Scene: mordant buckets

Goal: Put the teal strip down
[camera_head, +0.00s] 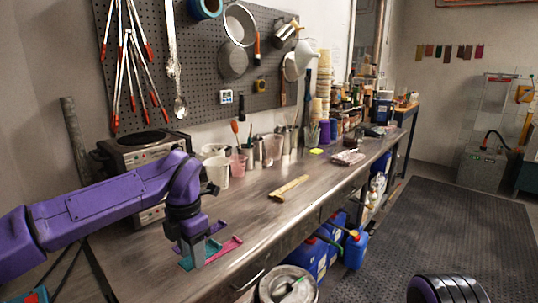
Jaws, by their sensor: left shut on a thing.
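My left gripper (197,256) points down over the near part of the metal workbench (255,215). It is shut on the teal strip (213,247), which shows on both sides of the fingers. The strip is at or very close to the bench top; I cannot tell whether it touches. A pink strip (228,246) lies just right of it, and a purple strip (217,227) lies just behind. The fingers hide the middle of the teal strip. My right gripper is not in view.
A wooden block (288,188) lies mid-bench, with clear bench around it. White and pink cups (216,173) and a hot plate (143,146) stand along the back. A lidded bucket (287,287) and blue jugs (355,249) stand below the front edge.

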